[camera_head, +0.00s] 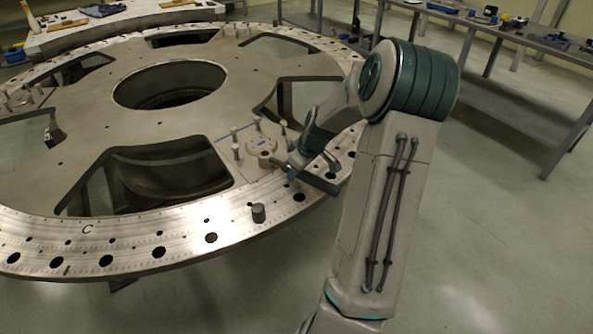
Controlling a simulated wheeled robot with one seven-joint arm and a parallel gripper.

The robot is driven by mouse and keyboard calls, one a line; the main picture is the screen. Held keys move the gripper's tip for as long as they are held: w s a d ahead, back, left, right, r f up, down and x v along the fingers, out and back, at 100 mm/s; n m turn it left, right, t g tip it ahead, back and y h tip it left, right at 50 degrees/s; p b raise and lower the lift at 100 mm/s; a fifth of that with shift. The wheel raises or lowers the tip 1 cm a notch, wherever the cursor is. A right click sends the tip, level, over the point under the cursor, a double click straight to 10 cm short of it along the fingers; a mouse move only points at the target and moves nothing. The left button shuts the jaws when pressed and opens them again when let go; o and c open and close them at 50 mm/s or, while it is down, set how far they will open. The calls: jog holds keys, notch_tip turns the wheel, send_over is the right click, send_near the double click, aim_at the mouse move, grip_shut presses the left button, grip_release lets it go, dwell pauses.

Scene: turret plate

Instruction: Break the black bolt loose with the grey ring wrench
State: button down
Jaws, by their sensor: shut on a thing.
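The turret plate (75,120) is a large pale metal disc with a wide central hole and several cut-outs. My gripper (293,168) is low over its right-hand side, shut on a dark grey bar that appears to be the ring wrench (318,181). The bar slants down to the right, towards the plate's rim. Its other end reaches left to a short post (264,159) beside a small round cover (262,143). I cannot tell whether the ring is around a bolt. I cannot pick out the black bolt for certain; it may be hidden by the ring or gripper.
Several pale upright pins (236,151) stand around the cover. A workbench with tools (480,22) is at the back right, another table (120,18) at the back left. The floor at right is clear.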

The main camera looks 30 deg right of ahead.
jog(key=shift+r, duration=0.15)
jog(key=shift+r+p, duration=0.95)
jog(key=shift+r, duration=0.45)
jog(key=shift+r+p, duration=1.2)
jog(key=shift+r, duration=0.65)
jog(key=shift+f, duration=0.1)
